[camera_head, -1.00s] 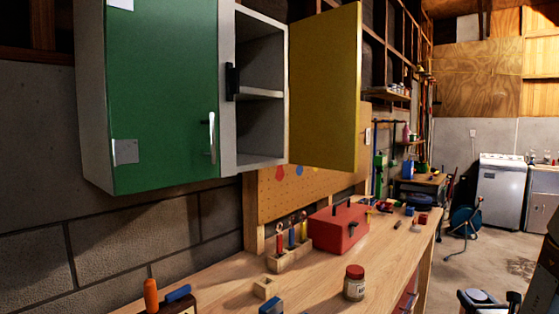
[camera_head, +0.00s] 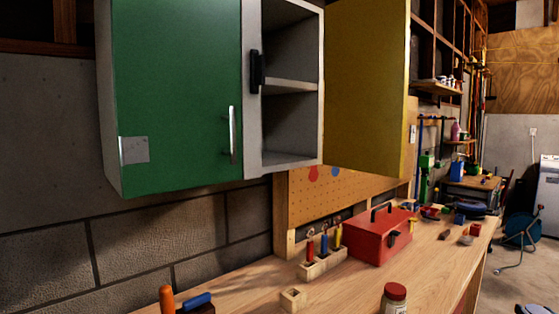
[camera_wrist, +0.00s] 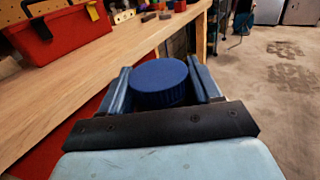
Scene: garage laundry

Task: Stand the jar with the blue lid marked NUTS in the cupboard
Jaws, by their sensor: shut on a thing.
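My gripper (camera_wrist: 161,85) is shut on a jar with a blue lid (camera_wrist: 160,78) in the wrist view, one finger on each side of the lid. The jar's body and any marking are hidden below the lid. My gripper and this jar do not show in the head view. The cupboard (camera_head: 252,146) hangs on the wall above the bench. Its green door (camera_head: 178,95) is shut on the left. Its yellow door (camera_head: 367,85) stands open on the right, showing an open bay with a middle shelf (camera_head: 289,86) and a floor; the parts I see are empty.
The wooden bench (camera_head: 340,290) runs below the cupboard. On it are a red toolbox (camera_head: 380,236), a tool block (camera_head: 322,264), a small wooden block (camera_head: 293,299) and a red-lidded jar (camera_head: 395,297). The open yellow door juts out beside the bay.

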